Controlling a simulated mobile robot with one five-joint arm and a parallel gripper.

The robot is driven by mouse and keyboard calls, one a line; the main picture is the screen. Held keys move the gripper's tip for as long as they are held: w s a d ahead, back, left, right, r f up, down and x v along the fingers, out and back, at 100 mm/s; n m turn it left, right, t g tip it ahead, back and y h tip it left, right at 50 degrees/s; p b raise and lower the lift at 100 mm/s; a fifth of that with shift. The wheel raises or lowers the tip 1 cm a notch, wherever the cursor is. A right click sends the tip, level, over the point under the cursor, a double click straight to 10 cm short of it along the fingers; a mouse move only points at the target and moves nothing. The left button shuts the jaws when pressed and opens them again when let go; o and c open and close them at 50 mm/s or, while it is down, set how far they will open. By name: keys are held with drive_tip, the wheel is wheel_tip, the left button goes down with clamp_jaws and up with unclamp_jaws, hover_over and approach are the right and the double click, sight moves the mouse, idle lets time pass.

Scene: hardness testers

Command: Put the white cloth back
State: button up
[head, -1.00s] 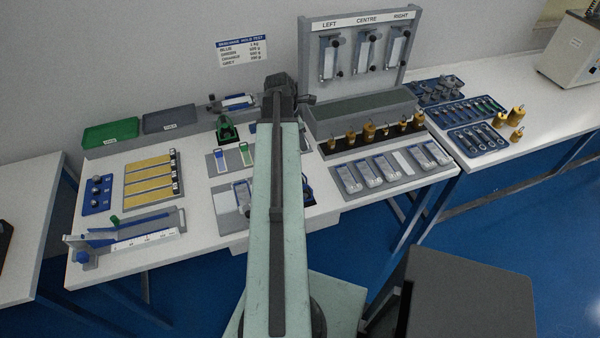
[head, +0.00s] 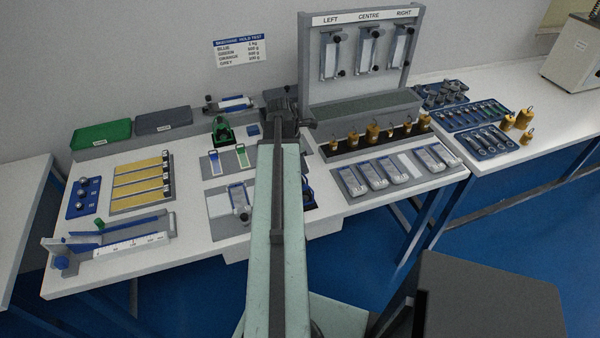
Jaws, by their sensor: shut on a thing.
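My arm (head: 275,225) reaches forward over the middle of the workbench and ends in view at a dark joint (head: 284,118). My gripper's fingers are hidden behind the arm, and so is anything between them. I cannot make out the white cloth with certainty. A flat white patch (head: 218,204) lies on a grey mat left of the arm, beside a clear block with a dark knob (head: 240,199). Another flat white piece (head: 410,164) lies in the row of clear blocks right of the arm. I cannot tell whether either is cloth.
A frame (head: 362,50) marked LEFT, CENTRE, RIGHT stands at the back with brass weights before it. Green (head: 101,134) and grey (head: 164,120) trays are at back left. Yellow strips (head: 140,179) and a ruler device (head: 110,238) lie left. Blue tool trays (head: 470,115) are right.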

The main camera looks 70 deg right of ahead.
drive_tip(key=shift+f, duration=0.55)
drive_tip(key=o, duration=1.2)
drive_tip(key=p+v, duration=1.2)
